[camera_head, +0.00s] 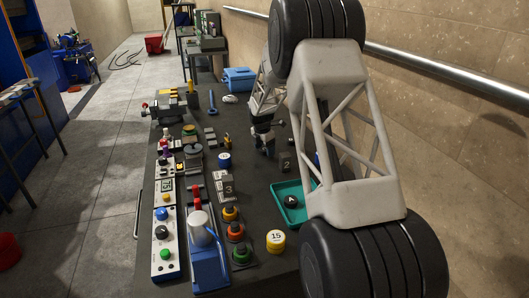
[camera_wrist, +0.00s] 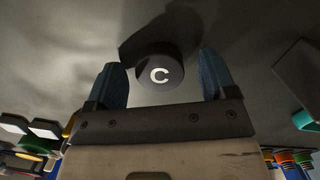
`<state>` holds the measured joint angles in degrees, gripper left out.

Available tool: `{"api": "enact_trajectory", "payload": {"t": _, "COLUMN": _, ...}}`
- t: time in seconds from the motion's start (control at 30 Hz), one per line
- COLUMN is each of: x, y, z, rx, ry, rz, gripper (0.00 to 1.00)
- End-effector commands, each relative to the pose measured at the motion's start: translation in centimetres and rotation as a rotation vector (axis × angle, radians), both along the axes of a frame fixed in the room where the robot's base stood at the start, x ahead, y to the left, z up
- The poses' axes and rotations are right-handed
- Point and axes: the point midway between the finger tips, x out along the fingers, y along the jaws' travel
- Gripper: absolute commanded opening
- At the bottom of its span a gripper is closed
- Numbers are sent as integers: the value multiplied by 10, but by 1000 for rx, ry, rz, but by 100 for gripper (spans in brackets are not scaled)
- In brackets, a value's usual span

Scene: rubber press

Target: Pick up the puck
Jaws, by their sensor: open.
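A dark round puck (camera_wrist: 158,73) with a white letter C lies on the dark bench top in the wrist view. The two blue fingertips of my gripper (camera_wrist: 161,62) stand apart on its left and right, with a gap on each side. My gripper is open and holds nothing. In the head view my gripper (camera_head: 264,141) points down over the bench, and the C puck there is hidden or too small to tell. Another dark puck (camera_head: 291,201), marked A, lies in a teal tray (camera_head: 279,190) right of the bench's middle.
A grey block marked 2 (camera_head: 285,163) stands close to the right of my gripper. A block marked 3 (camera_head: 227,187), a blue round piece (camera_head: 224,160) and a yellow one marked 15 (camera_head: 276,240) stand nearby. A blue press (camera_head: 207,262) and control panels line the left edge.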

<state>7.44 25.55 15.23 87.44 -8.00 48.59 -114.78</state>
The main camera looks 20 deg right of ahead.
Motion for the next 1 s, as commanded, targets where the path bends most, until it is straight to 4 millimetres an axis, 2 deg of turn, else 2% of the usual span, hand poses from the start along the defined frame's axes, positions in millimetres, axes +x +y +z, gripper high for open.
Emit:
{"api": "enact_trajectory", "payload": {"t": 0.23, "x": 0, "y": 0, "z": 0, "rx": 0, "ry": 0, "rz": 0, "gripper": 76}}
{"api": "enact_trajectory", "payload": {"t": 0.57, "x": 0, "y": 0, "z": 0, "rx": 0, "ry": 0, "rz": 0, "gripper": 26}}
{"api": "enact_trajectory", "payload": {"t": 1.0, "x": 0, "y": 0, "z": 6, "rx": 0, "ry": 0, "rz": 0, "gripper": 24}}
